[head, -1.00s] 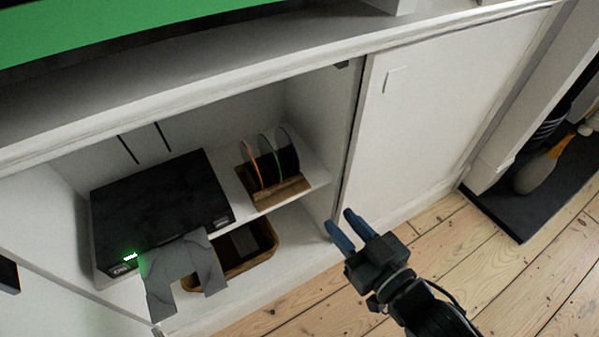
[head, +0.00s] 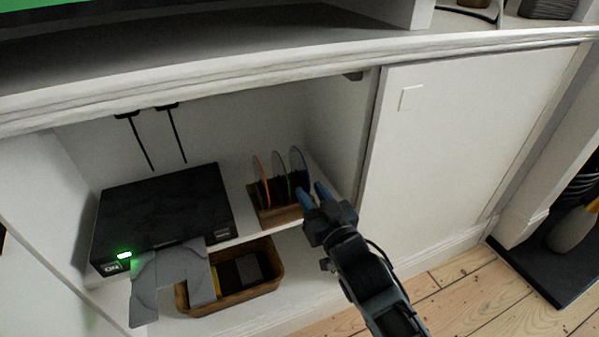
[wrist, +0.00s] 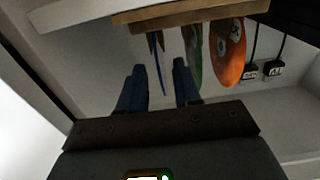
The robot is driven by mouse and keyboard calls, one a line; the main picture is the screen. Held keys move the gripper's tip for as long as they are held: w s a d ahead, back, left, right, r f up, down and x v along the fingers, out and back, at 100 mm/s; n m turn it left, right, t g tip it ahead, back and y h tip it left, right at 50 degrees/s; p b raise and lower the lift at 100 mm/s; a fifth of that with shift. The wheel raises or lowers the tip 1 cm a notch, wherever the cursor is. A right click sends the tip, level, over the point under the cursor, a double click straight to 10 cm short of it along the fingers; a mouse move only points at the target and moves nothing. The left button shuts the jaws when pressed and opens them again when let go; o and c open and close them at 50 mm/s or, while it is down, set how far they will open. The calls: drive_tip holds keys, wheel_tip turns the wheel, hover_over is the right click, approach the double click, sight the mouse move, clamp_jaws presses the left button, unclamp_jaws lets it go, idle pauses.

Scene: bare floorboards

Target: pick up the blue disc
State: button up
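The blue disc (head: 299,162) stands upright at the right end of a small wooden rack (head: 275,216) on the cabinet's upper shelf. A green disc (head: 280,170) and an orange disc (head: 260,178) stand to its left. My gripper (head: 314,191) is in front of the rack at its right end, close to the blue disc. In the wrist view, which looks upside down, the blue disc (wrist: 161,66) shows edge-on between my two open fingers (wrist: 159,70). It appears just beyond the fingertips. I cannot tell whether they touch it.
A wooden tray (head: 235,307) is on the shelf below. The cabinet's side wall and closed door (head: 450,140) are close on the right.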

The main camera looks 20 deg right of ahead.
sight(305, 180)
drive_tip(key=shift+w+r+b, duration=0.15)
drive_tip(key=shift+w, duration=0.95)
drive_tip(key=shift+w+r+b, duration=0.15)
drive_tip(key=shift+w, duration=0.95)
clamp_jaws()
